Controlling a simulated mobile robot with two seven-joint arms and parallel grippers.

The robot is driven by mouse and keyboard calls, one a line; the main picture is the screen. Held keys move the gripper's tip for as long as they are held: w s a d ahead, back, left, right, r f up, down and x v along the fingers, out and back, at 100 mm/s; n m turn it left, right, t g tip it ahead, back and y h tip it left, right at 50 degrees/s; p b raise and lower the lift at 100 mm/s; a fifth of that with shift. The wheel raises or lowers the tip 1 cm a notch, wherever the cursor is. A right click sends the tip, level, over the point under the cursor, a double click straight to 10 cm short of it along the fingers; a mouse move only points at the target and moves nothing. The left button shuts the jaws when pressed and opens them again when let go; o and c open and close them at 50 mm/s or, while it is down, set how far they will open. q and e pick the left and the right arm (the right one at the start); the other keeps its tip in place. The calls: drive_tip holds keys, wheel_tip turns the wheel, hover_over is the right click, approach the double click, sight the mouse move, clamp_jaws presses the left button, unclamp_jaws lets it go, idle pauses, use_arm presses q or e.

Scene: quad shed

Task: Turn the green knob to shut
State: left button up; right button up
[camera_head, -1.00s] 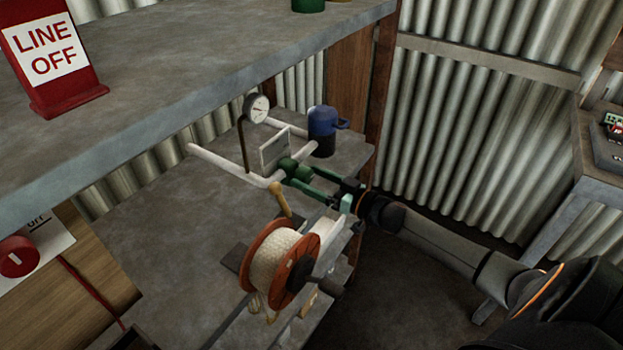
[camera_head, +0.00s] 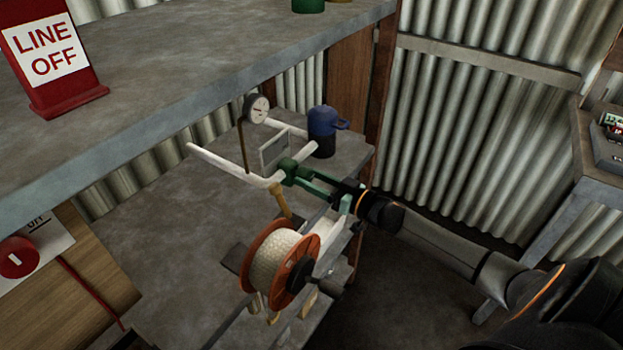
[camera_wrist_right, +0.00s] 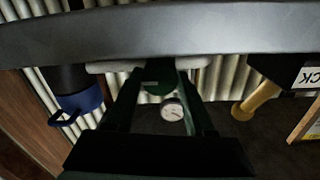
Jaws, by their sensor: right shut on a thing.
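The green knob (camera_head: 289,165) sits on the white pipework (camera_head: 225,165) on the lower grey bench, below a small blank plate. My right gripper (camera_head: 297,174) reaches it from the right and is shut on it. In the right wrist view, the knob (camera_wrist_right: 158,87) shows between the tips of my two dark fingers, partly hidden by them. Its exact turn angle and any marking on it are hard to read. My left gripper is in neither view.
A gauge (camera_head: 257,108) and a blue-topped container (camera_head: 322,130) stand close behind the knob. A tan handle (camera_head: 278,200) and an orange spool (camera_head: 262,262) are in front. A grey shelf (camera_head: 200,60) with a "LINE OFF" sign (camera_head: 52,52) overhangs at left.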

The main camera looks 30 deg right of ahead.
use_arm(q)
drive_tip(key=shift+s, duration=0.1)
use_arm(e)
clamp_jaws()
drive_tip(key=shift+n, duration=0.3)
drive_tip(key=n, duration=0.3)
drive_tip(key=shift+n, duration=0.4)
drive_tip(key=n, duration=0.4)
drive_tip(key=shift+f+n, duration=0.1)
drive_tip(key=shift+n, duration=1.1)
drive_tip(key=n+b, duration=0.1)
drive_tip(key=n, duration=0.3)
drive_tip(key=shift+f, duration=0.1)
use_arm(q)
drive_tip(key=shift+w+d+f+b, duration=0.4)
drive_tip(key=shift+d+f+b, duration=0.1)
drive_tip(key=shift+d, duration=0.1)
use_arm(e)
drive_tip(key=shift+n, duration=1.7)
drive_tip(key=shift+y, duration=0.4)
